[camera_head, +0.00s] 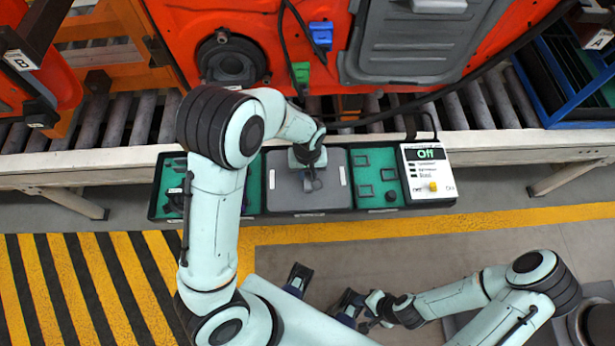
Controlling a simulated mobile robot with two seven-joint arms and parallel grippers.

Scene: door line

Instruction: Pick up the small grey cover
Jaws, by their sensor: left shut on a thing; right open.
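The small grey cover (288,200) is a flat, rounded rectangular plate in the middle of the long dark tray with green compartments (372,160). My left gripper (311,183) reaches down onto the middle of the cover from above and is shut on it. The fingers and the arm hide part of the cover's upper middle. I cannot tell whether the cover rests in the tray or is slightly raised. My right gripper (322,292) is open and empty, low in the picture, well apart from the tray, with its two fingers spread.
A box reading "Off" (428,172) stands at the tray's right end. Behind runs a roller conveyor (485,105) with an orange door (300,50) bearing a large grey panel (415,50) and black cables. A blue rack (570,80) is at right. The striped floor (90,280) is clear.

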